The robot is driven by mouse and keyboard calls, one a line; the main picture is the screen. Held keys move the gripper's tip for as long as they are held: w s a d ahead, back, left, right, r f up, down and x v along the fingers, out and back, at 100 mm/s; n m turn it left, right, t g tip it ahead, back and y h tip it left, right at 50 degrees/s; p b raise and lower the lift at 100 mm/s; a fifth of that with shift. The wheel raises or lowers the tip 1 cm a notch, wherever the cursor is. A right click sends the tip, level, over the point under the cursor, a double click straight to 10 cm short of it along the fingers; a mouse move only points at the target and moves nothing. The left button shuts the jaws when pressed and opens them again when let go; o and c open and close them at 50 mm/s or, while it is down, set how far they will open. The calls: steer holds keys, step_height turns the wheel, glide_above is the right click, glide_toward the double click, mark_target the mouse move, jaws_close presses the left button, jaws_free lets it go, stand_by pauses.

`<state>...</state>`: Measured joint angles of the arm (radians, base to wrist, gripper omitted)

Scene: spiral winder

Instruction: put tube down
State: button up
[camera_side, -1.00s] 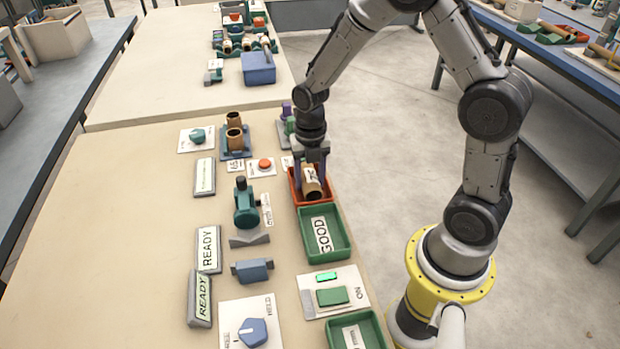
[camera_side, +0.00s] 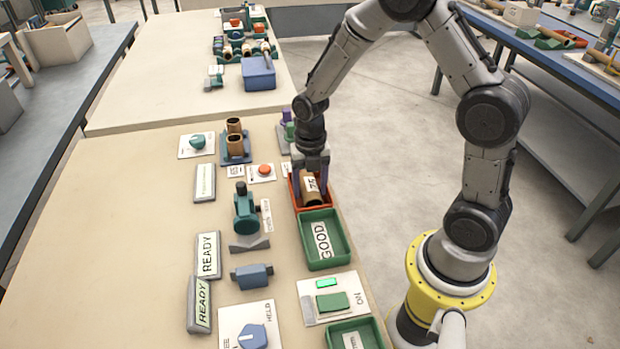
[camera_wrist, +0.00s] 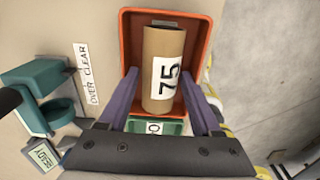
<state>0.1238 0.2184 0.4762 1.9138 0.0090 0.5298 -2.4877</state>
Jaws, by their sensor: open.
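A brown cardboard tube (camera_wrist: 163,48) with a white label reading 75 lies in a red-orange tray (camera_wrist: 128,32). In the side view the tube (camera_side: 311,190) lies in the same tray (camera_side: 294,196), its far part hidden by my gripper. My gripper (camera_side: 310,192) points down over the tray. In the wrist view its two purple fingers (camera_wrist: 163,80) stand on either side of the tube's near part, with a visible gap at least on the right. The jaws are open.
A green tray (camera_side: 344,245) with a GOOD label adjoins the red-orange tray on its near side. A teal device (camera_side: 246,212) stands to the left. The left part of the table is clear.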

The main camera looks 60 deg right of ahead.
mark_target(310, 185)
steer(key=s+a+r+m+t, duration=0.1)
steer(key=s+r+m, duration=0.15)
steer(key=r, duration=0.65)
steer(key=s+r+m, duration=0.2)
steer(key=r+m, duration=0.2)
steer(key=r, duration=0.5)
steer(key=s+a+r+m+t, duration=0.1)
steer(key=s+r+m+t, duration=0.1)
steer(key=s+m, duration=0.5)
steer(key=s+a+r+m+t, duration=0.2)
steer(key=s+m, duration=0.5)
steer(key=m, duration=0.6)
steer(key=shift+a+r+t, duration=0.15)
steer(key=shift+t, duration=0.15)
steer(key=shift+s+m, duration=0.1)
steer(key=shift+m, duration=0.15)
